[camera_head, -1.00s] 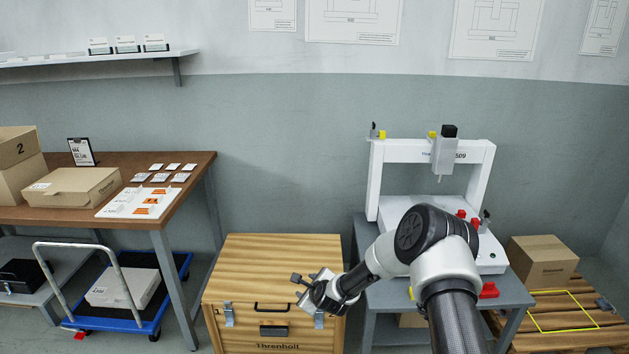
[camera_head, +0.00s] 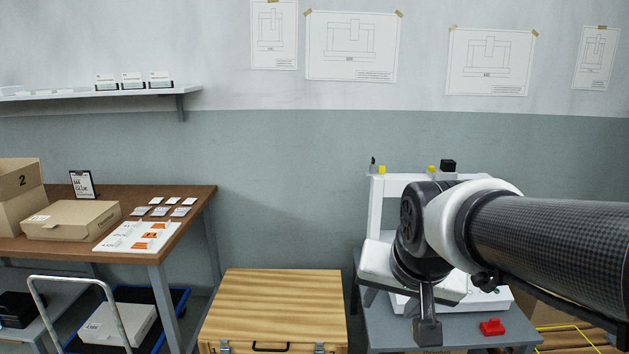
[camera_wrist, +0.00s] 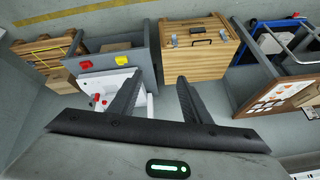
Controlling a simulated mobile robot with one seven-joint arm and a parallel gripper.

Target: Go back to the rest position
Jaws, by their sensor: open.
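My gripper (camera_wrist: 156,95) shows in the wrist view with its two dark fingers apart and nothing between them. In the head view my folded arm spans the right side, and a dark end part of it (camera_head: 427,325) hangs in front of the white gantry machine (camera_head: 376,215). The gantry stands on a grey table (camera_head: 390,335) and is largely hidden behind my arm. In the wrist view the gantry (camera_wrist: 110,84) and the grey table (camera_wrist: 108,62) lie beyond my fingers, apart from them.
A wooden chest (camera_head: 275,300) stands left of the grey table. A brown workbench (camera_head: 205,195) at left bears a cardboard box (camera_head: 70,220) and a white board (camera_head: 125,240). A blue trolley (camera_head: 180,300) is below it. A red block (camera_head: 492,327) sits on the grey table.

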